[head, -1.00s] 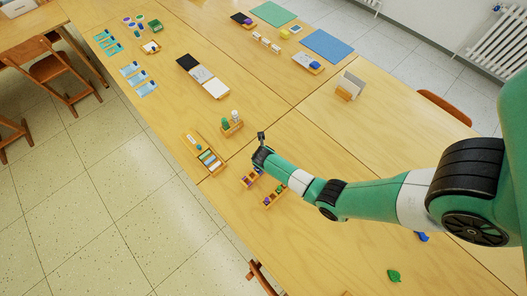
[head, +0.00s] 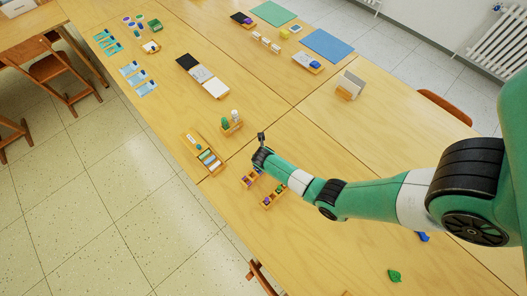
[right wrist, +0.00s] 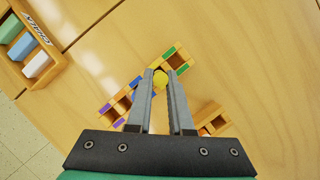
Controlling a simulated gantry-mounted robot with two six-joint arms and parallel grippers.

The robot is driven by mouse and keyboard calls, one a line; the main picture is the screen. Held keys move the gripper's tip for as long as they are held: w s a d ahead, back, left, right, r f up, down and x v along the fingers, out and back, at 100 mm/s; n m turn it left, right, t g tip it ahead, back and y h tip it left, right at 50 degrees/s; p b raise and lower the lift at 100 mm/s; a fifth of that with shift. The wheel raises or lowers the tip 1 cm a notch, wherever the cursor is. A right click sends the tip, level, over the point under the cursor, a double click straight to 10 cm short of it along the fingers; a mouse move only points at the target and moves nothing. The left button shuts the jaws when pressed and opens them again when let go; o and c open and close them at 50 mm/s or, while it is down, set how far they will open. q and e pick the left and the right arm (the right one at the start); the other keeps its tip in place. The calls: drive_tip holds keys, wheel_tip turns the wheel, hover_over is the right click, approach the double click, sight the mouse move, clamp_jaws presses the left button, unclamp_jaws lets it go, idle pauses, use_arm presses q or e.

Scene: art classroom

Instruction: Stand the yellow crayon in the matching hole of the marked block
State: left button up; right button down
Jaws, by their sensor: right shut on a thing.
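My right gripper (head: 262,137) is near the middle of the table in the head view. In the right wrist view its fingers (right wrist: 160,80) are shut on the yellow crayon (right wrist: 160,78), seen end-on as a round yellow shape at the fingertips. Beyond the fingertips is a wooden block (right wrist: 182,56) with green, purple and blue marks along its edges. The fingers and crayon hide its middle, and I cannot tell whether the crayon is in a hole or above it. The block also shows beside my arm in the head view (head: 247,183). My left gripper is out of view.
A second wooden block (head: 273,197) stands close by and shows partly behind the right finger in the wrist view (right wrist: 213,113). A labelled wooden tray (right wrist: 18,72) with coloured pieces lies to the left. A small holder (head: 231,127) stands behind the gripper. The table front is mostly clear.

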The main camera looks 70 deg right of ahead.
drive_tip(key=shift+f, duration=0.3)
idle(0.4)
drive_tip(key=c, duration=0.7)
unclamp_jaws()
drive_tip(key=shift+c, duration=0.2)
drive_tip(key=shift+o, duration=1.2)
wheel_tip(320, 180, up, 6)
drive_tip(key=p, duration=0.6)
